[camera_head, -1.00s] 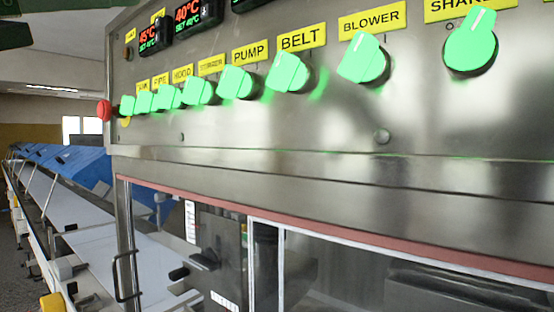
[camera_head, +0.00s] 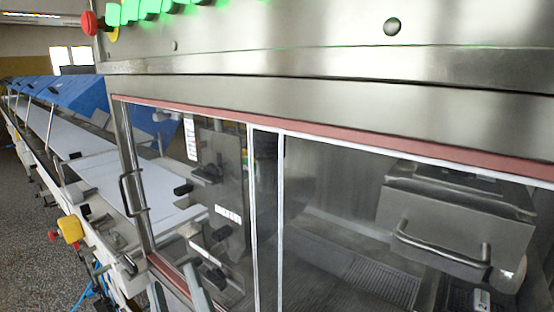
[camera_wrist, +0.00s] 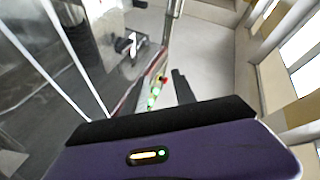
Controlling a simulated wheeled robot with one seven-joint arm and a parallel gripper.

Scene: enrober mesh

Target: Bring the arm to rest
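The enrober's steel front (camera_head: 300,62) fills the upper part there, with a glazed door below.
The glazed door has a dark handle (camera_head: 131,193) at its left. A steel box with a bar handle (camera_head: 440,245) is behind the glass. A white conveyor (camera_head: 85,160) with blue covers (camera_head: 70,92) runs away at left. The speckled floor (camera_head: 40,270) is clear at lower left.

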